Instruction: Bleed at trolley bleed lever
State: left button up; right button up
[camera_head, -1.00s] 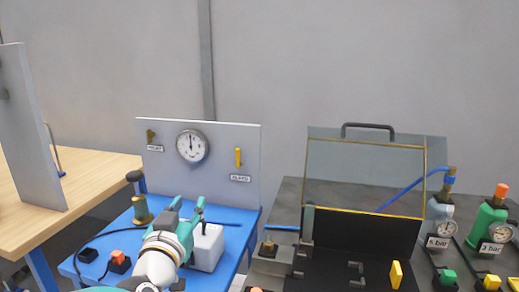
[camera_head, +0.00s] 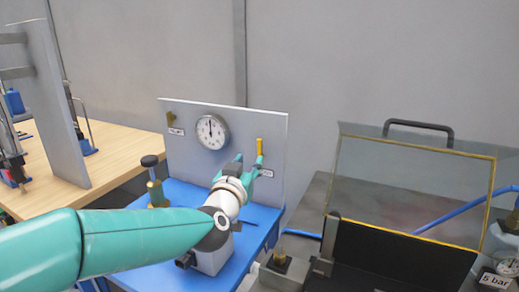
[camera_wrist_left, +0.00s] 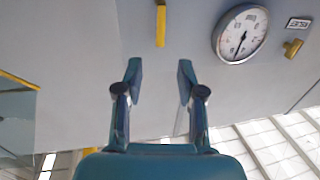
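The bleed lever is a yellow upright handle (camera_head: 260,146) on the right of the grey panel (camera_head: 272,115), above a small label that my gripper partly covers. In the left wrist view the yellow lever (camera_wrist_left: 160,26) stands straight ahead, beyond the fingertips and between their lines. My left gripper (camera_head: 250,163) is open and empty, just below and left of the lever in the head view. In the left wrist view its two fingers (camera_wrist_left: 160,80) are spread apart, with no contact with the lever visible. My right gripper is not in view.
A round gauge (camera_head: 212,131) and a brass valve (camera_head: 171,117) sit left of the lever on the panel. A clear-lidded case (camera_head: 412,190) stands at the right.

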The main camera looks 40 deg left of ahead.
aim_at(259, 145)
pick_arm(q)
jog(key=x, duration=0.9)
jog(key=shift+w+a+p, duration=0.15)
jog(key=shift+w+p, duration=0.1)
jog(key=shift+p, duration=0.1)
grip_shut()
